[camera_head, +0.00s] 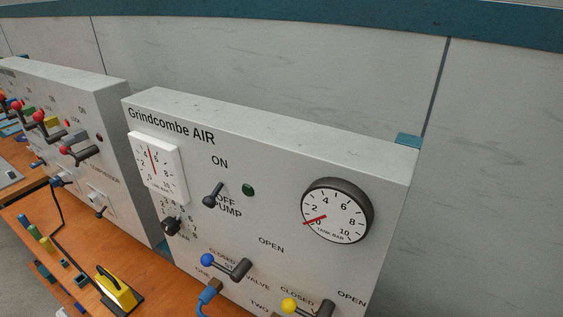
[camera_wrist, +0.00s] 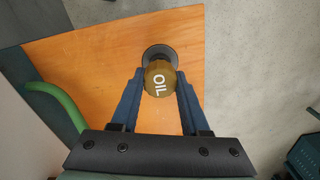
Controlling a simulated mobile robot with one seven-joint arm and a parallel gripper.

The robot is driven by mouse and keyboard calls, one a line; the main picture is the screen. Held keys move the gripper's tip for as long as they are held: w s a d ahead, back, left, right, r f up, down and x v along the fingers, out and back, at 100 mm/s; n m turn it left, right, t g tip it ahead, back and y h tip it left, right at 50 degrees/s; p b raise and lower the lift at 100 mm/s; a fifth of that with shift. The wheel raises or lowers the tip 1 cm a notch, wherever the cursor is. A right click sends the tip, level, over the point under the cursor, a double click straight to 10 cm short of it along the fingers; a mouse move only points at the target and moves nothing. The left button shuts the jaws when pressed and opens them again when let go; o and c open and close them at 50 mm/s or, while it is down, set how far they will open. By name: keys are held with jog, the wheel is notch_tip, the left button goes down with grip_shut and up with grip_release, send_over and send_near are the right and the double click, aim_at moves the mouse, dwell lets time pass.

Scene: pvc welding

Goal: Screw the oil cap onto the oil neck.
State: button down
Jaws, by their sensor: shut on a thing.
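The oil cap (camera_wrist: 160,82) is a brown-gold round cap marked "OIL" in white. My gripper (camera_wrist: 160,80) is shut on it in the wrist view, with one blue finger on each side. A dark grey round part, likely the oil neck (camera_wrist: 158,52), shows just beyond the cap, partly hidden by it. I cannot tell whether the cap touches this part or sits apart from it. The head view shows neither the cap, the neck nor my gripper.
An orange-brown wooden surface (camera_wrist: 85,70) lies under the gripper, with grey floor (camera_wrist: 250,60) to its right. A green curved tube (camera_wrist: 60,100) is at left. The head view shows the Grindcombe AIR panel (camera_head: 270,145) with gauges and levers, and a yellow item (camera_head: 115,290) on the bench.

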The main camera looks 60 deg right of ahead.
jog(key=shift+f+b, duration=0.8)
jog(key=shift+f, duration=0.2)
jog(key=shift+c, duration=1.6)
grip_release()
jog(key=shift+r, duration=0.1)
notch_tip(320, 180, up, 13)
